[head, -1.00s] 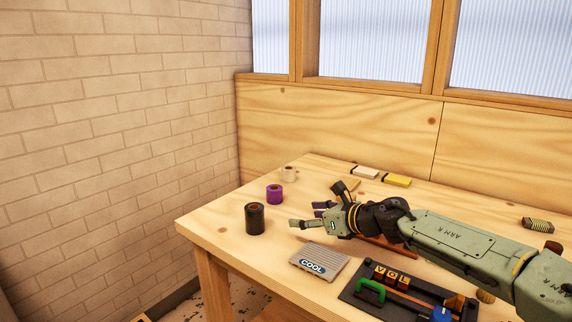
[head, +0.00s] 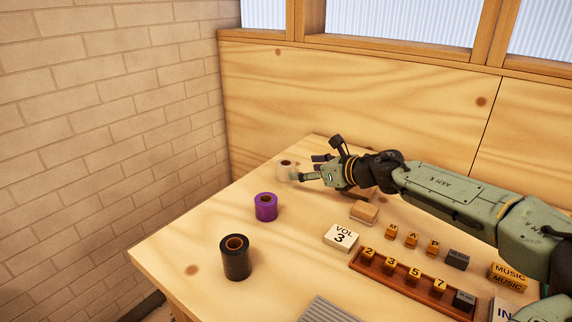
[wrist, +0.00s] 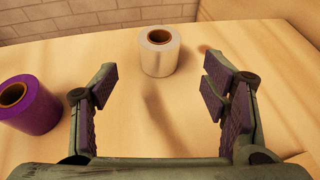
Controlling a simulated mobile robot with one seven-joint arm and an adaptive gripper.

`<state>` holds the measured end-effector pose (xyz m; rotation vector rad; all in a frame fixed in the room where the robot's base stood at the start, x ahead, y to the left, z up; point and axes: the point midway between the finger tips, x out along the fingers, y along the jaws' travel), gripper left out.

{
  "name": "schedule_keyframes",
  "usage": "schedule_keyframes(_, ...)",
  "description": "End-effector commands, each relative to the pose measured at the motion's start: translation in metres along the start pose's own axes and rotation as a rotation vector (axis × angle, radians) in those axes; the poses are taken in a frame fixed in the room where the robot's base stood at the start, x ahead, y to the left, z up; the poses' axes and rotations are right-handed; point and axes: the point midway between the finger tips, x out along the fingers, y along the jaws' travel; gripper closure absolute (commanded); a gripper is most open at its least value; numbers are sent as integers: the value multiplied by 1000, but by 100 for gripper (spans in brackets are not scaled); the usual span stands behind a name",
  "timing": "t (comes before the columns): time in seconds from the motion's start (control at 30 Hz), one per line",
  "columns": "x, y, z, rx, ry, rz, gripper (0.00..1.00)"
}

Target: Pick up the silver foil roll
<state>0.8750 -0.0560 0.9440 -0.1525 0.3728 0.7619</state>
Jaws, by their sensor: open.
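The silver foil roll (head: 284,175), pale with a brown core, stands upright at the far left of the table, partly behind a fingertip in the head view. In the wrist view the silver roll (wrist: 158,58) stands ahead, a little beyond the fingertips and roughly centred between them. My gripper (head: 311,168) is open and empty beside the roll, to its right in the head view. Both fingers of my gripper (wrist: 158,90) show wide apart in the wrist view, with bare table between them.
A purple roll (head: 265,207) stands nearer, and shows left of my left finger in the wrist view (wrist: 29,104). A black roll (head: 235,258) stands nearer still. A VOL 3 block (head: 341,237), a tan block (head: 364,211) and a letter rack (head: 412,285) lie right. A brick wall is left.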

Motion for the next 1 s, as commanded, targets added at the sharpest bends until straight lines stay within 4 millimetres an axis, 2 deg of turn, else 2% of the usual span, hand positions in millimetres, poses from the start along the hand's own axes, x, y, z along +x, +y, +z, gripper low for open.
schedule_keyframes(0.13, 25, 1, 3, 1, -1, 4, 32)
schedule_keyframes(0.37, 44, 1, 3, 2, 0, 2, 32)
schedule_keyframes(0.63, 82, 0, 5, 1, 0, 3, 32)
schedule_keyframes(0.77, 91, 0, 3, 2, 0, 1, 32)
schedule_keyframes(1.0, 91, -1, 2, 1, 0, 0, 34)
